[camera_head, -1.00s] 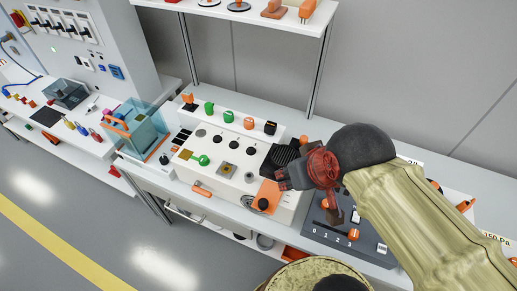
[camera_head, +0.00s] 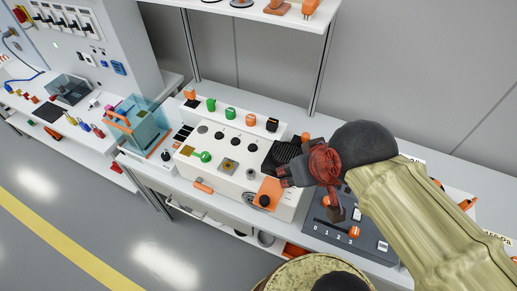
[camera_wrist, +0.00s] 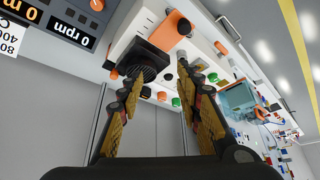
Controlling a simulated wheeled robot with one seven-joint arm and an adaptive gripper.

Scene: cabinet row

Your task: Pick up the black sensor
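I cannot tell for sure which dark thing is the black sensor. A black ribbed block (camera_head: 282,152) sits on the right end of the white panel box, just beyond my gripper (camera_head: 284,177). In the wrist view the black block (camera_wrist: 136,58) shows near the left fingertip. A black cap (camera_head: 272,125) stands at the right end of the raised rail, and a small black knob (camera_head: 165,155) stands left of the box. In the wrist view my gripper (camera_wrist: 160,70) has its fingers spread, with nothing between them. My gripper's fingers are partly hidden in the head view.
A dark numbered panel (camera_head: 335,232) lies under my arm. A teal clear box (camera_head: 145,125) stands to the left. Shelf posts (camera_head: 318,75) rise behind. Floor is free in front.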

